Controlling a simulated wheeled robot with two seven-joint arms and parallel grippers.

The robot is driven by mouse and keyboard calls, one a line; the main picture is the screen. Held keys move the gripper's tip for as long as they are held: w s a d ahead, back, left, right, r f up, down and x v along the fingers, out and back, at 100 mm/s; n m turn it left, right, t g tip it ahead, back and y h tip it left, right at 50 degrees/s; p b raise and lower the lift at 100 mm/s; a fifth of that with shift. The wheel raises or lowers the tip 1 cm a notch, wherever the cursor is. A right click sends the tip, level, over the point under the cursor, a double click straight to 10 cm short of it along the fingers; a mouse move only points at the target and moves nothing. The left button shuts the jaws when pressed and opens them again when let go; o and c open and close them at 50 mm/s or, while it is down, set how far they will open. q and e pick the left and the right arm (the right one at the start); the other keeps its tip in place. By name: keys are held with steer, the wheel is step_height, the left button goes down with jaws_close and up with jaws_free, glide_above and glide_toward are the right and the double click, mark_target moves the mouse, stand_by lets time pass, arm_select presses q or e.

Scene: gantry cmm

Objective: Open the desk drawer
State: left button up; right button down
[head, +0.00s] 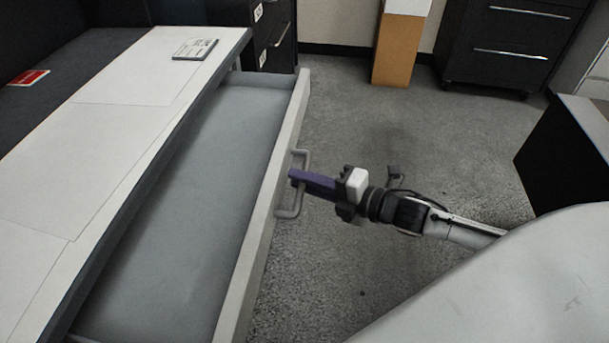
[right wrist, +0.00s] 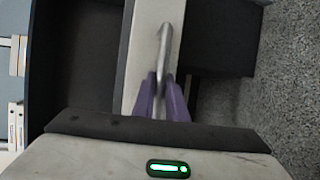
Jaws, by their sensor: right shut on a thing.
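The desk drawer (head: 205,190) stands pulled well out from under the white desk top (head: 120,95) in the head view. Its grey inside looks empty. A metal bar handle (head: 291,212) is on its light front panel. My right gripper (head: 296,177), with purple fingers, reaches in from the right and is shut on the handle. In the right wrist view the purple fingers (right wrist: 161,100) sit on either side of the handle bar (right wrist: 164,50). My left gripper is not in view.
Dark cabinets (head: 505,45) and an orange-brown block (head: 398,50) stand at the back. A dark box-like unit (head: 565,155) is at the right. Grey carpet (head: 420,130) lies open between.

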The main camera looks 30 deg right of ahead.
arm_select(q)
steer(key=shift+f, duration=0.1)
arm_select(e)
steer(key=c, duration=2)
jaws_free()
steer(key=shift+c, duration=0.2)
steer(key=shift+s, duration=0.1)
arm_select(q)
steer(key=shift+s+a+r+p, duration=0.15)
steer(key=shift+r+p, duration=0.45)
steer(key=shift+p, duration=0.55)
arm_select(e)
steer(key=v, duration=1)
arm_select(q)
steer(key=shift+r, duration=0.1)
arm_select(e)
steer(key=shift+d, duration=0.15)
